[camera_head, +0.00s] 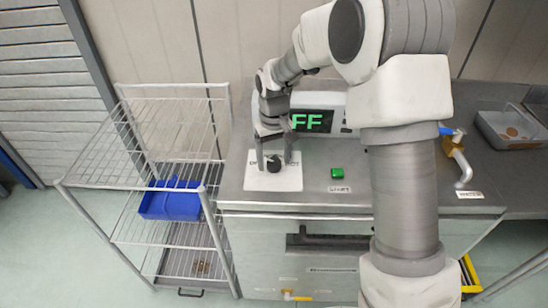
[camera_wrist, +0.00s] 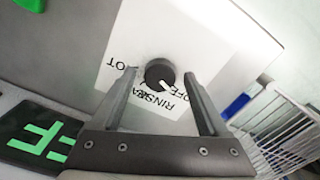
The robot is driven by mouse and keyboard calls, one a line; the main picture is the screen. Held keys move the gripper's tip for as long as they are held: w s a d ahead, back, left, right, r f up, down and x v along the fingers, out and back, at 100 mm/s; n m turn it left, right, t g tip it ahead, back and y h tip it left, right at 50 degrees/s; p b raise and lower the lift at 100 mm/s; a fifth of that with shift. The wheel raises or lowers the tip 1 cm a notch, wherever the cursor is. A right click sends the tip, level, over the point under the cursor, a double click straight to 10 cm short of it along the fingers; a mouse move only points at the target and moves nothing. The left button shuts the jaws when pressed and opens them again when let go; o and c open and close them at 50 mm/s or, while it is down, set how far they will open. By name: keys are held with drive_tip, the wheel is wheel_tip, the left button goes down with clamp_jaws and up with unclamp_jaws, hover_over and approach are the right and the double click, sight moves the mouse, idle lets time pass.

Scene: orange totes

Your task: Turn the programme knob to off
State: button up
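The programme knob (camera_head: 274,164) is small, round and black on a white label plate (camera_head: 288,182) on the steel counter. In the wrist view the knob (camera_wrist: 159,72) has a white pointer mark towards its lower right. Lettering including "RINSE" and "OFF" surrounds it, partly overlapping and hard to read; I cannot tell exactly which word the pointer meets. My gripper (camera_head: 273,158) is open above the knob; in the wrist view its fingers (camera_wrist: 158,76) appear on either side, with gaps showing. A display (camera_head: 312,121) shows green letters "FF", its left part hidden by my gripper.
A green button (camera_head: 337,173) sits right of the plate. A tap with a blue handle (camera_head: 455,157) and a metal tray (camera_head: 510,129) are farther right. A wire rack (camera_head: 150,120) with a blue bin (camera_head: 170,203) stands left. The counter between plate and button is clear.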

sight(274, 162)
wheel_tip(274, 162, up, 18)
drive_tip(key=p, duration=0.1)
drive_tip(key=shift+f, duration=0.25)
idle(0.4)
drive_tip(key=s+d+r+m+t, duration=0.1)
drive_tip(key=s+d+r+t, duration=0.1)
drive_tip(key=s+d+r, duration=0.4)
drive_tip(key=s+d+r+m+t, duration=0.1)
drive_tip(key=s+d, duration=0.2)
drive_tip(key=s, duration=0.4)
drive_tip(key=s+d+f+m+t, duration=0.2)
drive_tip(key=s+d, duration=0.3)
drive_tip(key=s, duration=0.7)
drive_tip(key=shift+s+d+f+t, duration=0.2)
drive_tip(key=shift+f+t, duration=0.1)
drive_tip(key=shift+f, duration=0.2)
